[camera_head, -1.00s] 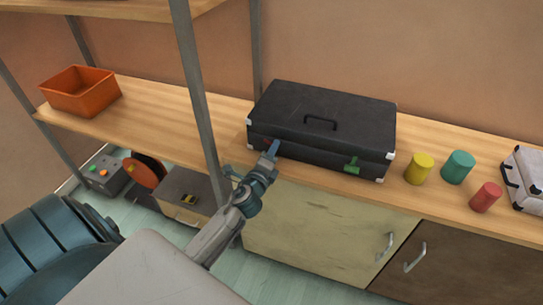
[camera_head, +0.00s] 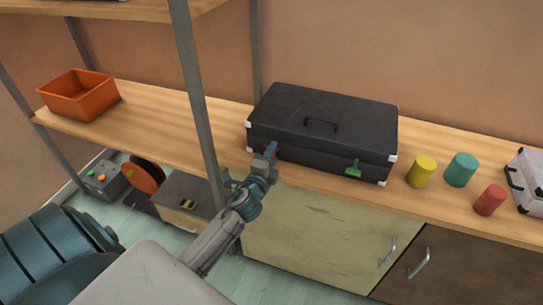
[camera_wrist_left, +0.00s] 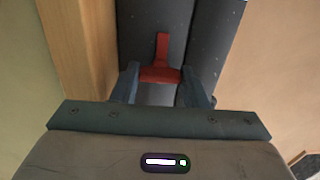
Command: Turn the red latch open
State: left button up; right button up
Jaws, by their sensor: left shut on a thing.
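A black case (camera_head: 320,128) with a top handle and pale corners lies shut on the wooden shelf. On its front are a green latch (camera_head: 353,168) to the right and a red latch (camera_wrist_left: 161,66) to the left, mostly hidden by my gripper in the head view. My left gripper (camera_head: 268,153) is at the case's front left. In the left wrist view its fingers (camera_wrist_left: 160,80) stand either side of the red latch's wide end and are shut on it. My right gripper is not in view.
Yellow (camera_head: 422,171), teal (camera_head: 461,169) and red (camera_head: 489,200) cylinders stand right of the case, near a white case (camera_head: 526,182). A grey shelf post (camera_head: 199,100) rises left of the case. An orange bin (camera_head: 79,95) stands farther left.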

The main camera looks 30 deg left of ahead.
pick_arm(q)
jog(key=o, duration=1)
jog(key=shift+s, duration=0.2)
jog(key=b+v, duration=0.2)
jog(key=v, duration=0.8)
jog(key=shift+s+d, duration=0.15)
jog(key=shift+s, duration=0.05)
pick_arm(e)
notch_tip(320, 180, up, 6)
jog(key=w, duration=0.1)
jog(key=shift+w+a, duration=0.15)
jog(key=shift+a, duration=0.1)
